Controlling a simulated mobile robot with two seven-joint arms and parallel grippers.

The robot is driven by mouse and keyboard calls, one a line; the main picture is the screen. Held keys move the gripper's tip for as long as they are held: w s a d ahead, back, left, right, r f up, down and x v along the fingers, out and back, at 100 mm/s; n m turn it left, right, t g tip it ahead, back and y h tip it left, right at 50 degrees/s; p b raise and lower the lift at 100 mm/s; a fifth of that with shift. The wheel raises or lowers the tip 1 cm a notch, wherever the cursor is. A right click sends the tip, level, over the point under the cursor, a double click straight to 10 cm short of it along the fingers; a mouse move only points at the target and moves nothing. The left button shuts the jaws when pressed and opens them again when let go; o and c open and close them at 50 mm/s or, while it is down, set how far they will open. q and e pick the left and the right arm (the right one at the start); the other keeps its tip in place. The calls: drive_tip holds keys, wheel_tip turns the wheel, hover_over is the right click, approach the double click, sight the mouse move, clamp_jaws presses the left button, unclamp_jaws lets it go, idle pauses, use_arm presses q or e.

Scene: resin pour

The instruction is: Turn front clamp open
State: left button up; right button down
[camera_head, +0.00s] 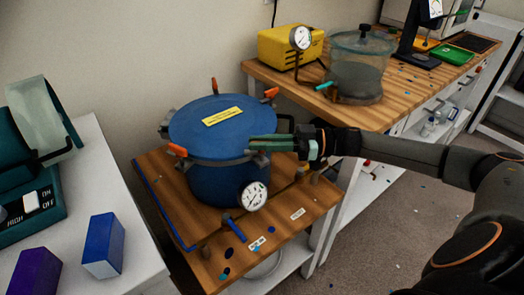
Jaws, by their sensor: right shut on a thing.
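A blue pressure pot (215,180) stands on the wooden stand, with a flat blue lid (190,122) bearing a yellow label. Orange-tipped clamps sit around the lid's rim: one at the back (214,85), one at the right (271,92) and one at the left front (177,150). My right gripper (262,143) reaches in from the right at the pot's front-right rim, level with the lid's edge. Its fingers are shut on what looks like the front clamp, whose handle they hide. My left gripper is not in view.
A round gauge (254,196) and a blue-handled valve (233,228) stick out at the pot's front. A wooden bench (400,95) behind holds a yellow pump (285,45) and a clear chamber (360,60). A white table (125,220) with blue and purple blocks stands at left.

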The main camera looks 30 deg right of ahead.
drive_tip(key=shift+w+f+n+g+y+b, duration=0.15)
drive_tip(key=shift+n+g+y+b, duration=0.3)
drive_tip(key=shift+n+g+y, duration=0.55)
drive_tip(key=n+g+b, duration=0.1)
drive_tip(key=g, duration=0.2)
drive_tip(key=shift+n, duration=0.3)
drive_tip(key=n+g+b, duration=0.1)
drive_tip(key=g, duration=0.1)
drive_tip(key=shift+n+g+y, duration=0.3)
drive_tip(key=shift+y, duration=0.1)
drive_tip(key=shift+a+n+g+b, duration=0.1)
drive_tip(key=shift+n+g+b, duration=0.9)
drive_tip(key=shift+g, duration=0.4)
drive_tip(key=shift+n+g, duration=0.3)
drive_tip(key=shift+g, duration=0.3)
drive_tip(key=c, duration=0.9)
unclamp_jaws()
